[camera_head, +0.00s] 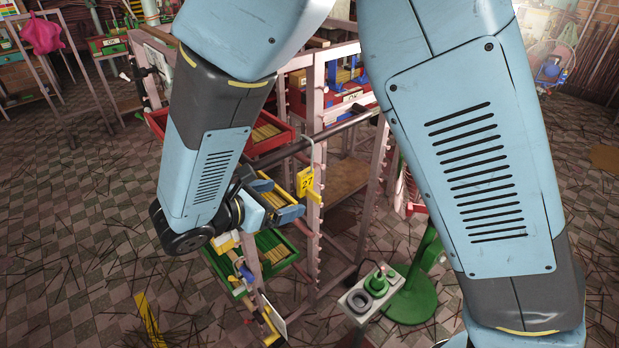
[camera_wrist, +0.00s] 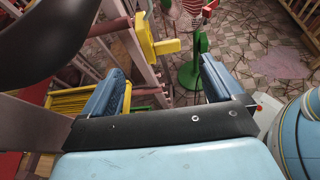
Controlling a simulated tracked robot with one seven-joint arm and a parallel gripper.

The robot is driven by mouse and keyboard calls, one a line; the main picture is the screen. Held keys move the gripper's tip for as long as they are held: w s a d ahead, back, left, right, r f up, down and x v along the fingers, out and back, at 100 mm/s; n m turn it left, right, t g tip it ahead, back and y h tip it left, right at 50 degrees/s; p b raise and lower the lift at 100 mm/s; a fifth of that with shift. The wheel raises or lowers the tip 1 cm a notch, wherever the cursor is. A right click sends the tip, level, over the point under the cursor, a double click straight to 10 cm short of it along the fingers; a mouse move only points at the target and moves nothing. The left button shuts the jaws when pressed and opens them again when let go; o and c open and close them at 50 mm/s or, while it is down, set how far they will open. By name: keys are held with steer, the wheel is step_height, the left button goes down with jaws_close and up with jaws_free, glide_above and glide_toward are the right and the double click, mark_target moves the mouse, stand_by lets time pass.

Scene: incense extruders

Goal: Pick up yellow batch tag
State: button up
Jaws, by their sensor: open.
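The yellow batch tag (camera_head: 306,182), marked 27, hangs on a pale post of the rack in the head view. In the wrist view the yellow tag (camera_wrist: 145,36) shows at upper centre, seen nearly edge-on, with a yellow piece sticking out to the right. My gripper (camera_head: 281,199) is just left of and slightly below the tag in the head view. In the wrist view my gripper (camera_wrist: 163,65) has its two blue fingers spread wide with nothing between them. The tag appears beyond the fingertips, nearer the left finger, and apart from them.
The rack holds a red tray (camera_head: 262,135) and a green tray (camera_head: 278,252) of yellowish sticks. A dark bar (camera_head: 345,126) crosses above the tag. A green stand (camera_head: 418,290) is at right. Dark sticks litter the checkered floor.

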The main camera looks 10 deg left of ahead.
mark_target(311, 191)
steer(key=x, duration=0.5)
steer(key=shift+w+f, duration=0.1)
steer(key=shift+f, duration=0.15)
steer(key=shift+d+x, duration=0.2)
steer(key=shift+x, duration=2.4)
steer(key=shift+r, duration=0.1)
steer(key=c, duration=1.2)
steer(key=shift+o, duration=0.2)
steer(key=shift+r, duration=0.15)
